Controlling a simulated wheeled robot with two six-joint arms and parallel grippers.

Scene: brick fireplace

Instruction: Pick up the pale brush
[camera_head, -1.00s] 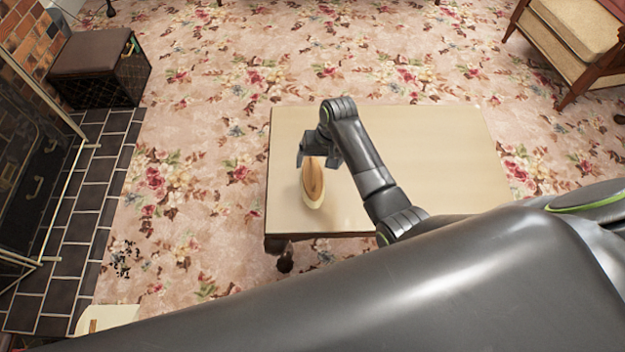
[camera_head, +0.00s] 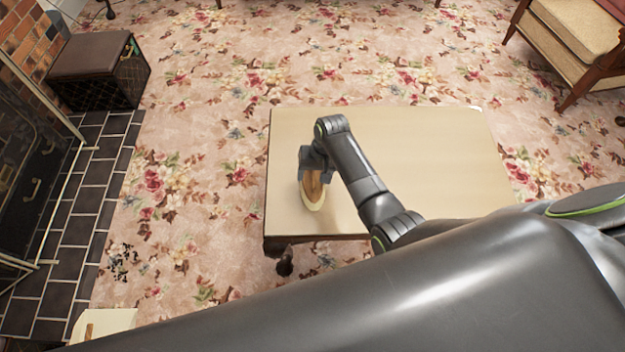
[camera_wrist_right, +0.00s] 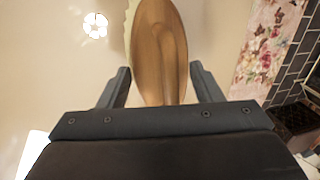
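The pale brush (camera_head: 312,197) has a brown wooden back and a pale rim. It lies on the left part of the low table (camera_head: 430,150). My right gripper (camera_head: 316,172) is over the far part of the brush and hides that end. In the right wrist view the brush (camera_wrist_right: 160,50) runs up between the two fingers of the gripper (camera_wrist_right: 160,84). The fingers are apart, with a gap on each side of the brush. My left gripper is not in view.
The rest of the tabletop is bare. A dark stool (camera_head: 98,70) stands at the upper left beside the fireplace hearth (camera_head: 85,215). A cushioned chair (camera_head: 572,40) is at the upper right. Flowered carpet (camera_head: 200,130) surrounds the table.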

